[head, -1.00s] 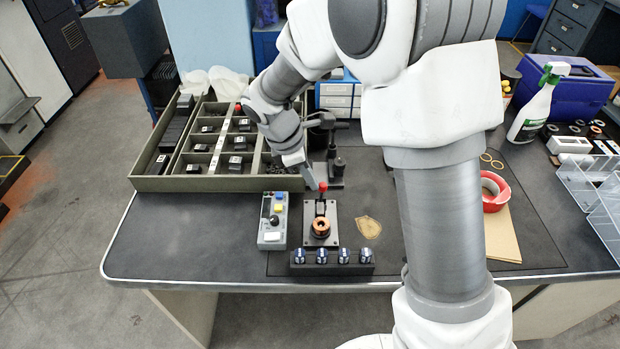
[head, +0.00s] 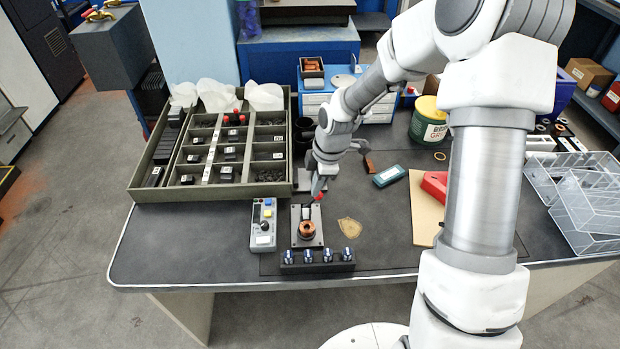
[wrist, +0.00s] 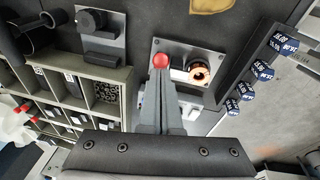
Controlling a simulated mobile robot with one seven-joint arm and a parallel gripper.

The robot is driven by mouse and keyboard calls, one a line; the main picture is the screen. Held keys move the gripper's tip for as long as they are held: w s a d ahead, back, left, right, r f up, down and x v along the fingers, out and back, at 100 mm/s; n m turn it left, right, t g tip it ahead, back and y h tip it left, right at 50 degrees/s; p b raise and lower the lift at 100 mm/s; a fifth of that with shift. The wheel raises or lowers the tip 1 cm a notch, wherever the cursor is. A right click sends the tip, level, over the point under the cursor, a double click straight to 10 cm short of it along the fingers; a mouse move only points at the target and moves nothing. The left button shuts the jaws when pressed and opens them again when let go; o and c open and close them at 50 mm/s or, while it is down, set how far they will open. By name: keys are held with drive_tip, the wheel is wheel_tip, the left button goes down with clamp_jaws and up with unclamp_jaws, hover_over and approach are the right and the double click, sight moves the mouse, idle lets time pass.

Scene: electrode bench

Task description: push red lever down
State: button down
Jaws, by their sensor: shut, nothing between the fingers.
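The red lever (head: 319,196) has a round red knob and stands at the back of a small metal plate (head: 296,243) that also carries a copper ring (head: 307,229). My gripper (head: 319,188) is shut, points down and is right at the knob, partly covering it in the head view. In the wrist view the red knob (wrist: 160,60) shows just beyond the shut fingertips (wrist: 165,76), with the copper ring (wrist: 199,72) to its right. I cannot tell whether the fingers touch the knob. The lever's stem is mostly hidden.
A control box (head: 264,225) with coloured buttons stands left of the plate. A row of blue knobs (head: 318,259) lies in front. A divided parts tray (head: 205,191) is at the back left. A red tape dispenser (head: 434,186) and clear bins (head: 585,215) are at the right.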

drive_tip(key=shift+s+d+f+y+p, duration=0.1)
drive_tip(key=shift+d+f+y+p, duration=0.45)
drive_tip(key=shift+d, duration=0.6)
drive_tip(key=shift+d+f+y+p, duration=0.25)
drive_tip(key=shift+d+f+y, duration=0.3)
drive_tip(key=shift+d+f, duration=0.5)
drive_tip(key=shift+d, duration=0.1)
drive_tip(key=shift+r, duration=0.15)
